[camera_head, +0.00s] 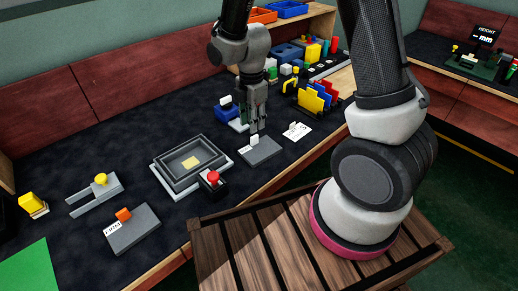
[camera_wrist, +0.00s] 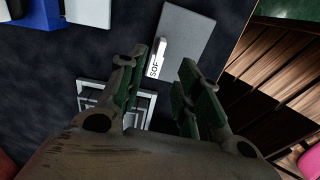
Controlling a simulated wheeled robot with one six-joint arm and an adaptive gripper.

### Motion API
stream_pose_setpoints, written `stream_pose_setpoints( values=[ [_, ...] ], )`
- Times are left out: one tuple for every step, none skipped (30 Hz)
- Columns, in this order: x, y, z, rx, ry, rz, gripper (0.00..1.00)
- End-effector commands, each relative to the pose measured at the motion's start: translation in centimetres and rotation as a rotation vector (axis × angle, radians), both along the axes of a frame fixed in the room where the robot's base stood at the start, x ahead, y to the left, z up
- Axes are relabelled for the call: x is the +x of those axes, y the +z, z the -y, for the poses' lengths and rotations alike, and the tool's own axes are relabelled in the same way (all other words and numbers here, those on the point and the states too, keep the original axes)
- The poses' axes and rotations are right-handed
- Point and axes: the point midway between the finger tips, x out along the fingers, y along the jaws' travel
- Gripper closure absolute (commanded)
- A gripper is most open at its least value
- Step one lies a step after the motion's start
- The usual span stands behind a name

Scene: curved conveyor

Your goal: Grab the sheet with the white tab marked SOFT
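A grey sheet (camera_head: 262,152) lies flat on the dark bench top, near its front edge. A white tab (camera_head: 255,140) stands up from it. In the wrist view the sheet (camera_wrist: 188,40) is beyond the fingers, and its tab (camera_wrist: 157,62) shows letters reading "SOF", the rest cut off or hidden. My gripper (camera_head: 254,124) points down just above the tab. In the wrist view my gripper (camera_wrist: 164,64) is open, with the tab showing in the gap between the fingers. Nothing is held, and contact with the tab cannot be told.
A grey tray (camera_head: 165,181) and a red button (camera_head: 213,177) stand left of the sheet. A white card (camera_head: 297,131) lies to the right. Coloured dividers (camera_head: 312,101) and a blue item (camera_head: 227,112) stand behind.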

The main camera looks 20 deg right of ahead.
Motion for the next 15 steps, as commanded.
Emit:
stream_pose_setpoints(
  values=[
    [-0.1, -0.6, 0.0, -0.001, 0.002, -0.004, 0.66],
    [-0.1, -1.0, 0.0, -0.002, 0.002, -0.005, 0.66],
    [-0.1, -1.5, 0.0, -0.002, 0.001, -0.005, 0.66],
    [-0.1, -1.9, 0.0, -0.002, 0.001, -0.005, 0.66],
    [-0.1, -2.2, 0.0, -0.002, 0.001, -0.005, 0.66],
    [-0.1, -2.8, -0.1, -0.002, 0.0, -0.005, 0.66],
    [-0.1, -3.2, -0.1, -0.002, 0.0, -0.006, 0.66],
    [0.0, -3.6, -0.2, -0.002, 0.0, -0.006, 0.66],
    [0.0, -4.3, -0.3, -0.003, 0.0, -0.005, 0.66],
    [0.0, -4.8, -0.4, -0.003, 0.0, -0.006, 0.66],
    [0.0, -5.3, -0.4, -0.003, 0.0, -0.005, 0.66],
    [0.0, -5.9, -0.4, -0.003, -0.001, -0.005, 0.66],
    [0.1, -6.3, -0.4, -0.002, -0.001, -0.006, 0.66],
    [0.1, -6.6, -0.4, -0.002, -0.001, -0.005, 0.66],
    [0.1, -6.9, -0.4, -0.002, -0.001, -0.005, 0.66]
  ],
)
